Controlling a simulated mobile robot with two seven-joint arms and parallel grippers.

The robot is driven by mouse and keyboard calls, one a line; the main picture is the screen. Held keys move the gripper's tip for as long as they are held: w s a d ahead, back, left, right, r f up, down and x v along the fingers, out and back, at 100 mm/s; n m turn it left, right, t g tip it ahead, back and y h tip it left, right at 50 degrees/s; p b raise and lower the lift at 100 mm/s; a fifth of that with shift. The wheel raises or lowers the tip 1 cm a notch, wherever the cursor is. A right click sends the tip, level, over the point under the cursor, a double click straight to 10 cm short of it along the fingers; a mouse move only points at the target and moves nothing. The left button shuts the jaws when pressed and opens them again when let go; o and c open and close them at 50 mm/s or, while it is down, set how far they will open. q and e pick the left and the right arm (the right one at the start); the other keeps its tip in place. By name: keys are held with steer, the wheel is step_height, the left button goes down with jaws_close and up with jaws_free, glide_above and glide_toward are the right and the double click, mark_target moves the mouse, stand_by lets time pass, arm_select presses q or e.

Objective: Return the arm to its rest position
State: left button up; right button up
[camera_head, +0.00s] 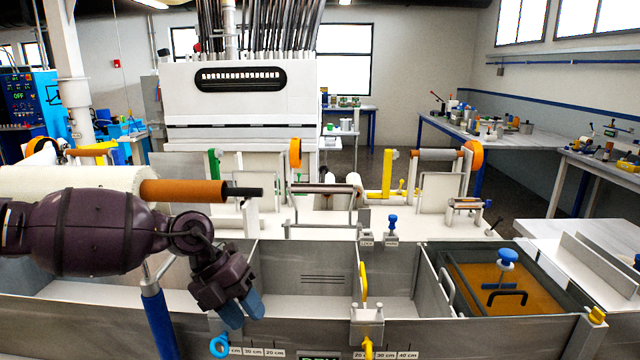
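My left arm comes in from the left, dark purple. Its gripper (240,311) points down and slightly right, with blue fingertips side by side and no clear gap between them. It looks shut, and nothing shows between the fingers. It hangs in front of the left part of the grey metal bath (305,308), near its front wall. My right arm and gripper are not in view.
A white roll with an orange-brown core (184,190) lies just behind my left arm. A blue-handled bar (159,322) stands close left of the gripper. Amber resin (528,283) fills the right compartment. Yellow handles (363,281) stand mid-bath. Benches (500,135) line the right wall.

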arm_select(q)
steer(key=s+d+f+n+h, duration=0.2)
steer(key=s+d+h, duration=0.25)
steer(key=d, duration=0.25)
steer(key=s+d+f+n+h, duration=0.2)
steer(key=s+d+h, duration=0.1)
steer(key=d+h, duration=0.3)
steer(key=a+f+n+t+y, duration=0.55)
steer(key=n+t, duration=0.35)
steer(key=n, duration=0.3)
steer(key=a+f+n+t+y, duration=0.45)
steer(key=a+n+t, duration=0.35)
steer(key=n, duration=0.4)
steer(key=s+a+f+n+g+y, duration=0.3)
steer(key=s+a+f+n+y, duration=0.4)
steer(key=s+a+f, duration=0.7)
steer(key=shift+s+f+n, duration=0.2)
steer(key=shift+s+n, duration=0.1)
steer(key=shift+n, duration=0.3)
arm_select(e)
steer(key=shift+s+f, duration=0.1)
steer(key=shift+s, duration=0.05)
